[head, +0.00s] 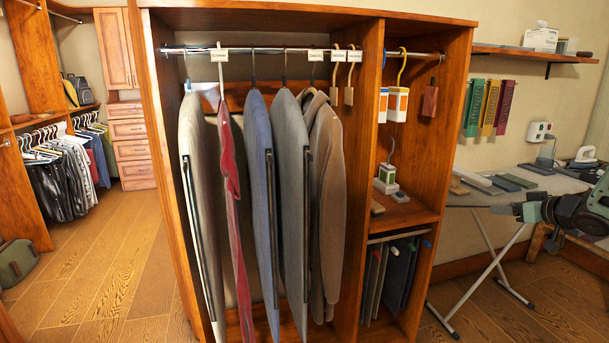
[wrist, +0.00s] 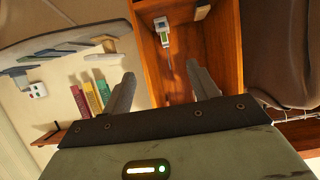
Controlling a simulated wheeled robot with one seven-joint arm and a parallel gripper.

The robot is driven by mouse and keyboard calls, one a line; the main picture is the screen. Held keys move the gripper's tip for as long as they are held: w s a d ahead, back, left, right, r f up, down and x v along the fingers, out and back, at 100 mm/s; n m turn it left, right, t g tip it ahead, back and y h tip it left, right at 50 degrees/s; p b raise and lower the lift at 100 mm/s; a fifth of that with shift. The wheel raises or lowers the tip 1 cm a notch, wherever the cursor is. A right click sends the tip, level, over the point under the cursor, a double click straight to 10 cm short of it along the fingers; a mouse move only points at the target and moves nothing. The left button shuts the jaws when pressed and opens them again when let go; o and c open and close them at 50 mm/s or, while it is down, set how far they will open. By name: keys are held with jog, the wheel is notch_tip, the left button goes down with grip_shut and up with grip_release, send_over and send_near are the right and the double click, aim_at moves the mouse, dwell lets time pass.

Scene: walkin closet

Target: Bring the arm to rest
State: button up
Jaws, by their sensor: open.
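My arm reaches in from the right edge of the head view. My gripper (head: 504,210) points left there, in front of the ironing board (head: 461,199). In the wrist view my gripper (wrist: 163,88) shows two grey fingers spread apart with nothing between them. Beyond the fingers is the narrow right section of the wooden wardrobe (wrist: 150,62), seen upside down. My gripper touches nothing that I can see.
The wardrobe (head: 148,150) holds hanging garments, including a brown jacket (head: 325,190). Coloured strips (head: 490,107) hang under a wall shelf (head: 530,52). An iron (head: 585,155) stands at the far end of the board.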

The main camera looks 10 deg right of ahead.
jog(key=w+a+r+g, duration=0.1)
jog(key=w+a+r, duration=0.15)
jog(key=a, duration=0.55)
jog(key=w+a+r, duration=0.1)
jog(key=w+a, duration=0.3)
jog(key=a, duration=0.4)
jog(key=s+a+n+g, duration=0.1)
jog(key=s+a+g, duration=0.15)
jog(key=a, duration=0.85)
jog(key=s+a+n+g, duration=0.1)
jog(key=s+a, duration=0.3)
jog(key=a, duration=0.6)
jog(key=s+a+f+n+g, duration=0.2)
jog(key=s+a+g, duration=0.3)
jog(key=s+a, duration=1.05)
jog(key=s+a+n+g, duration=0.2)
jog(key=s+g, duration=0.2)
jog(key=s, duration=1.5)
jog(key=shift+a+f+n, duration=0.15)
jog(key=shift+n, duration=0.25)
